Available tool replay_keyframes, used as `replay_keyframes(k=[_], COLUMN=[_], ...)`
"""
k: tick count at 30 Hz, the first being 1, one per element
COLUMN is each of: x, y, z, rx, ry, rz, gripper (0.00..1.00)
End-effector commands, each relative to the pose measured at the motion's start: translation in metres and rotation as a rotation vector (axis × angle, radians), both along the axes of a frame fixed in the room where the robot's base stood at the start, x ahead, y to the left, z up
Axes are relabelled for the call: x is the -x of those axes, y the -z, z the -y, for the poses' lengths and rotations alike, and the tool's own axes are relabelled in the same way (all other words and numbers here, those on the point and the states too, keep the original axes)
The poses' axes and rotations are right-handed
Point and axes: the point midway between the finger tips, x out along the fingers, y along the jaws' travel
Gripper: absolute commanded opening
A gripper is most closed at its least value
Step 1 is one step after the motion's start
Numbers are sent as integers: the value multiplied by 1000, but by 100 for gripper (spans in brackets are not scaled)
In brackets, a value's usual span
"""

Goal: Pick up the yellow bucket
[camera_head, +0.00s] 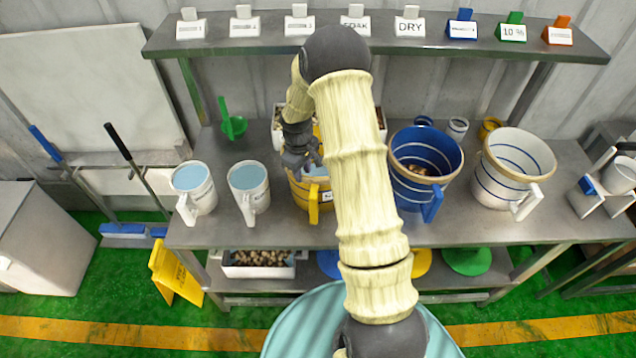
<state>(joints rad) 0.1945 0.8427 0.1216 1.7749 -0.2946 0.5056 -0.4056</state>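The yellow bucket (300,190) stands on the grey metal table, left of the middle, with its yellow handle facing the front. My arm comes up from the bottom and bends over the table, hiding the bucket's right side. My gripper (303,165) is at the bucket's top rim, pointing down. Its fingertips are dark and small against the bucket, and I cannot tell whether they are open, or touching the rim.
White jugs (194,187) and (249,187) stand to the left. A blue bucket (427,165) and a white bucket (512,170) stand to the right. A white bin lies behind the yellow bucket. A shelf (420,35) with label cards runs above. A green scoop (233,124) lies at the back left.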

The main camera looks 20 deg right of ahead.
Motion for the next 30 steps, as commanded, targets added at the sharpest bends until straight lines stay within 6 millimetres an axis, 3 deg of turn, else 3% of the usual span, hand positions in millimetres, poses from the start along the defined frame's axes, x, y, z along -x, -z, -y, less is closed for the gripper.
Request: replay_keyframes(k=[15,30], x=[-2,-3], y=[47,50], z=[4,4], rx=[0,1], ry=[-1,0], rz=[-2,-1], gripper=[28,28])
